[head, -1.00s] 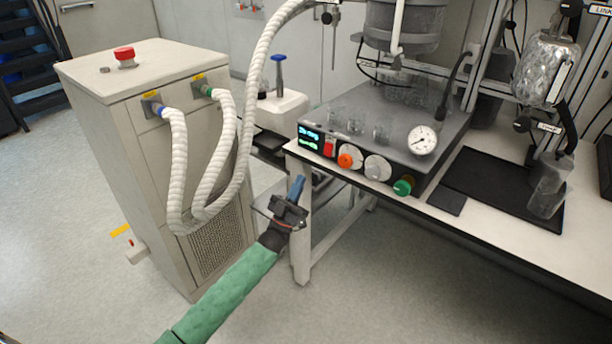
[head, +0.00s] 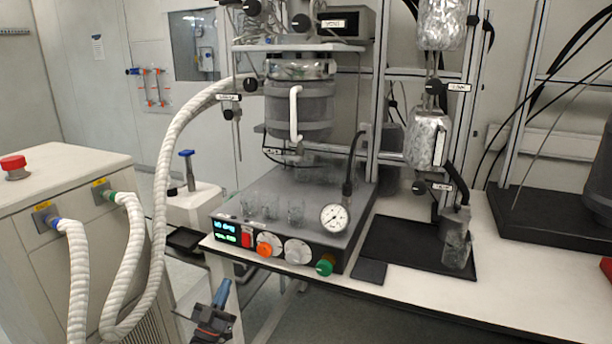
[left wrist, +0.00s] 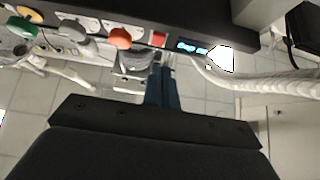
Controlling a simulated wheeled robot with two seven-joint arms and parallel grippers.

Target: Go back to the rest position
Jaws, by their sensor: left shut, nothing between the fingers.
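My left gripper (head: 220,294) is at the bottom of the head view, in front of the table's front left edge and below the control panel. Its blue fingers are shut with nothing between them. They also show in the left wrist view (left wrist: 162,85), pointing toward the front of the reactor's control box (left wrist: 130,25). The fingers look apart from the box. My right gripper does not show in either view.
The control box (head: 290,222) with knobs and a gauge stands on the white table (head: 400,277). A cabinet (head: 60,215) with a red button and white hoses (head: 158,215) stands at the left. A black tray (head: 400,245) holds a beaker (head: 456,245).

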